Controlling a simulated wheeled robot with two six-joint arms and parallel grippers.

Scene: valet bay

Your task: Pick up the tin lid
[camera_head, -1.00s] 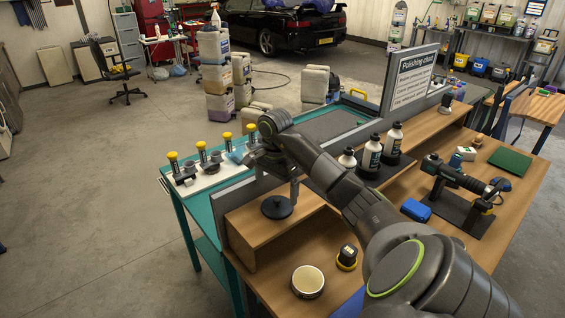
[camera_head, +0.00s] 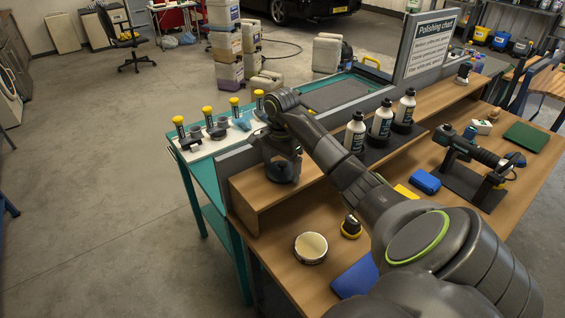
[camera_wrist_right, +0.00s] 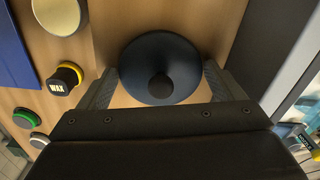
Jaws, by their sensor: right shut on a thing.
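The tin lid, a dark round disc with a black knob, is at the left end of the raised wooden shelf in the head view (camera_head: 281,176). It shows between the fingers in the right wrist view (camera_wrist_right: 160,48). My right gripper (camera_head: 283,160) is shut on the lid, with one finger at each side of its rim (camera_wrist_right: 160,82). I cannot tell whether the lid still touches the shelf. The open tin (camera_head: 311,248) stands on the lower bench top. My left gripper is not in view.
Several white bottles (camera_head: 381,122) stand right of my forearm.

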